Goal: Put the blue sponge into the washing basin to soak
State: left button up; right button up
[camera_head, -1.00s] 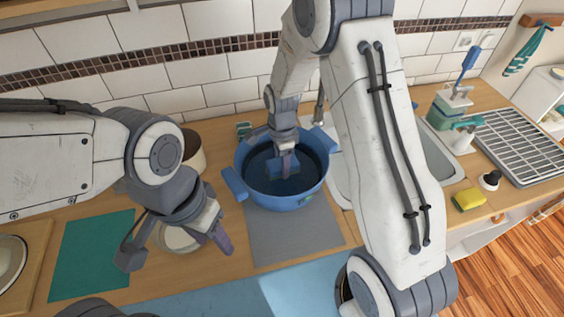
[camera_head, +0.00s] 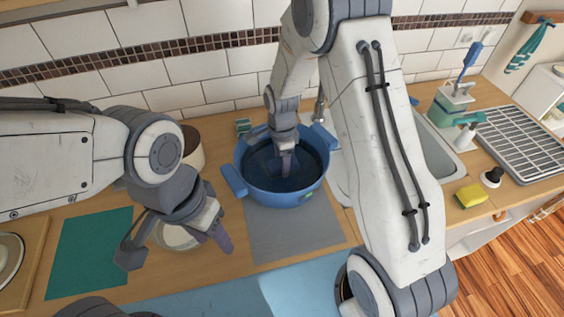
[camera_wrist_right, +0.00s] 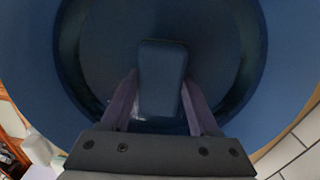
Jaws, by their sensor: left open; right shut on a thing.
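The washing basin (camera_head: 280,197) is a round blue tub with side handles, standing on a grey mat; its blue wall also rings the right wrist view (camera_wrist_right: 285,70). My right gripper (camera_head: 286,170) reaches down inside the basin. In the right wrist view the gripper (camera_wrist_right: 162,108) is shut on the blue sponge (camera_wrist_right: 162,75), a dark blue block between its fingers, over the basin's dark interior. I cannot tell whether the sponge touches the bottom. In the head view the sponge is hard to make out. My left gripper (camera_head: 176,246) is open and empty, left of the basin.
A pale bowl (camera_head: 178,236) lies under my left gripper, beside a green mat (camera_head: 90,250). A sink (camera_head: 440,150), a yellow sponge (camera_head: 469,196), a soap bottle (camera_head: 466,134) and a drying rack (camera_head: 520,140) are at the right.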

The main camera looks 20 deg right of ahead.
jog(key=shift+f+b, duration=0.5)
jog(key=shift+f, duration=0.3)
dwell(0.4)
jog(key=o, duration=1.4)
jog(key=shift+o, duration=0.2)
jog(key=shift+r, duration=0.1)
notch_tip(320, 180, up, 10)
jog(key=shift+r+b, duration=0.2)
jog(key=shift+b, duration=0.5)
jog(key=s+a+r+n, duration=0.5)
jog(key=s+a+n, duration=0.3)
jog(key=s+n, duration=0.4)
jog(key=s+n+y, duration=0.1)
jog(key=s+n, duration=1.1)
jog(key=s, duration=0.1)
jog(key=shift+s+a+r, duration=0.35)
jog(key=shift+a+r, duration=0.05)
